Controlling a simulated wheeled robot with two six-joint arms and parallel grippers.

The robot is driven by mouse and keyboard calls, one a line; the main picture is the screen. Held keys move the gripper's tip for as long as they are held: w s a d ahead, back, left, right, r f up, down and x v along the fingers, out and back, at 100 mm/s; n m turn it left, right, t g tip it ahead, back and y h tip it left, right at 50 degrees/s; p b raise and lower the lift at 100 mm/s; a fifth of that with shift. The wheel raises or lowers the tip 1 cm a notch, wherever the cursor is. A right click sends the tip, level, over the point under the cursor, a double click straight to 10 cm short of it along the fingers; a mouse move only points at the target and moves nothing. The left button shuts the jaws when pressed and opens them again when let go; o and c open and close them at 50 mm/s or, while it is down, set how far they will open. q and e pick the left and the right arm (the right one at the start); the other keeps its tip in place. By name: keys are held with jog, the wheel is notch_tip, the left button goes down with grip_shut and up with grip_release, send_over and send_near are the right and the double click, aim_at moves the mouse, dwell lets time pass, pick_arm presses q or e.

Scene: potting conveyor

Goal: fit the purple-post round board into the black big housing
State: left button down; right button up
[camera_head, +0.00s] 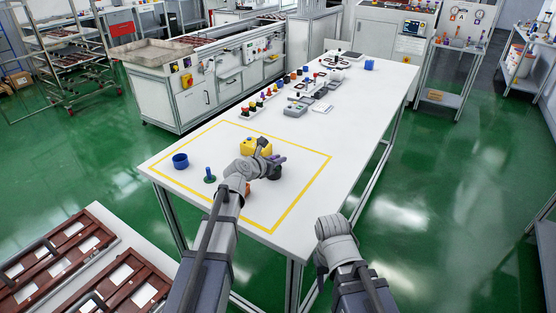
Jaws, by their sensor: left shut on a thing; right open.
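My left gripper (268,157) reaches over the yellow-taped area and is shut on the purple-post round board. The purple post (279,158) shows beside the fingers; the board's disc is hidden or too small to make out. The black big housing (276,174) stands on the table just below the purple post, partly covered by my gripper. I cannot tell whether the board touches the housing or is inside it. My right gripper (331,238) is open at the table's near right edge, away from the housing; its fingers are hard to see.
A yellow housing (254,145) stands behind my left gripper. A blue housing (180,161) and a green board with a blue post (210,176) stand to the left. An orange thing (248,188) is partly hidden by my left arm. Several small coloured parts line the table further back.

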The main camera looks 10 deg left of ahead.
pick_arm(q)
jog(key=c, duration=0.8)
grip_release()
jog(key=shift+o, duration=0.2)
jog(key=shift+r, duration=0.15)
notch_tip(320, 180, up, 7)
jog(key=p, duration=0.7)
